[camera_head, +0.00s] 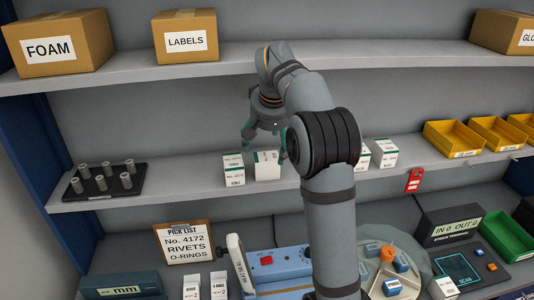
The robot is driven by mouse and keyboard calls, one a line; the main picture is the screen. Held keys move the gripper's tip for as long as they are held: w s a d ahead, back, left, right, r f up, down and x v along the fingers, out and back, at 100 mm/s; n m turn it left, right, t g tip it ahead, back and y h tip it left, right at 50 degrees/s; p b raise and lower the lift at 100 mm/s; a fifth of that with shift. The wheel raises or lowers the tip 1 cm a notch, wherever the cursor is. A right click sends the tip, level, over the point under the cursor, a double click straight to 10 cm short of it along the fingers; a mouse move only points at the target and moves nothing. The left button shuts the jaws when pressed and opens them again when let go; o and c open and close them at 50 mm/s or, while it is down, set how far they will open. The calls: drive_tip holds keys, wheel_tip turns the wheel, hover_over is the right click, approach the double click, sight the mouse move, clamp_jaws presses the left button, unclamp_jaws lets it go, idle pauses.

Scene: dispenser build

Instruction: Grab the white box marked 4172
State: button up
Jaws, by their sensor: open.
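Small white boxes with green tops stand on the middle shelf (205,180). One white box (233,175) is left of my gripper, with small number print that I cannot read for certain. A second white box (267,171) stands to its right, directly below my gripper. Two more white boxes (385,157) (364,160) stand right of my arm, the nearer one partly hidden by it. I cannot tell which box is marked 4172. My gripper (265,146) points down, open, with its fingers spread over the second box; nothing is held.
A pick list (184,243) reads No. 4172, rivets, O-rings. A black stand with grey cylinders (104,182) is left on the middle shelf; yellow bins (453,138) are right. Cardboard boxes (61,45) line the top shelf. A red tag (414,180) hangs at the shelf edge.

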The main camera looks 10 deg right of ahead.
drive_tip(key=shift+o, duration=0.3)
drive_tip(key=shift+v, duration=0.8)
